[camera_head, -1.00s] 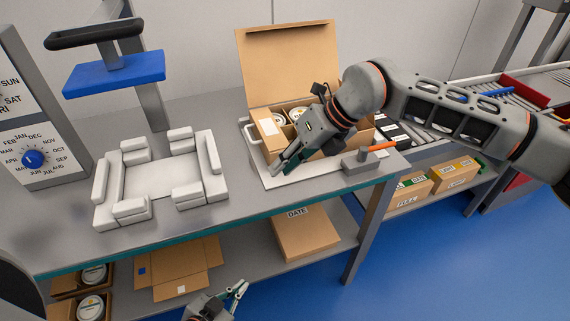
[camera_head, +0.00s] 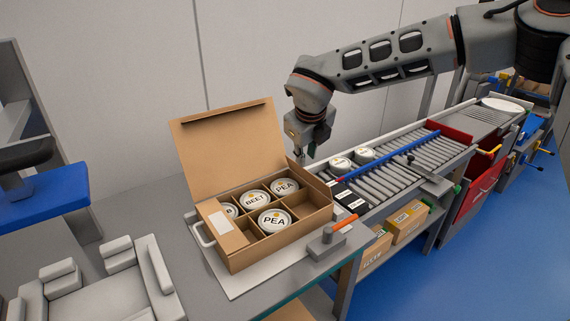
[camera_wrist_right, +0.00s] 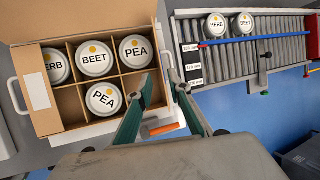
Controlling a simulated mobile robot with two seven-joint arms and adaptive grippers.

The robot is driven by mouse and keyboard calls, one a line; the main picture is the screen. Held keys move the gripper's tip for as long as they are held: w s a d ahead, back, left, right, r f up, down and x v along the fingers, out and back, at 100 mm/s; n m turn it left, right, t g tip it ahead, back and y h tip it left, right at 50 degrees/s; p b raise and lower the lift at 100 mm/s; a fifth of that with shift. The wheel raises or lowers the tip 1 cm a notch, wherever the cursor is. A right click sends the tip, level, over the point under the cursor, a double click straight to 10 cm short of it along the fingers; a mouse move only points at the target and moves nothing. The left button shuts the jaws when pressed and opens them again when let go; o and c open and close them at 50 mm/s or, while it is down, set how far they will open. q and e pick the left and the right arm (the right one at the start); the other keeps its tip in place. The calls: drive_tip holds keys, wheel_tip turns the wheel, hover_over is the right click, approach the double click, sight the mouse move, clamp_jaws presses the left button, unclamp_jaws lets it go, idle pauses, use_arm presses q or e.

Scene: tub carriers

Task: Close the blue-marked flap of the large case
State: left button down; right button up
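The large brown cardboard case (camera_head: 300,239) stands on the table with a tall flap (camera_head: 222,150) raised along its back edge. Lidded tubs marked BEET, PEA and HERB sit in its compartments, and some compartments are empty. A white label (camera_head: 219,222) is on its left part. The case also shows in the right wrist view (camera_wrist_right: 48,118). I see no blue mark on it. My right gripper (camera_head: 302,158) points down beside the case's back right corner, apart from the flap. In the right wrist view its fingers (camera_wrist_right: 162,68) are spread and empty. My left gripper is out of view.
The case sits on a white carrier plate (camera_head: 237,283) with a handle. A grey block with an orange lever (camera_head: 344,223) stands in front. A roller conveyor (camera_head: 410,157) with two tubs runs behind to the right. A padded white fixture (camera_head: 112,290) is at left.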

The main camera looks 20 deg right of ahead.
sight(308, 176)
drive_tip(key=x, duration=0.7)
drive_tip(key=shift+d+f+p, duration=0.15)
drive_tip(key=shift+f+p, duration=0.15)
drive_tip(key=shift+f, duration=0.05)
clamp_jaws()
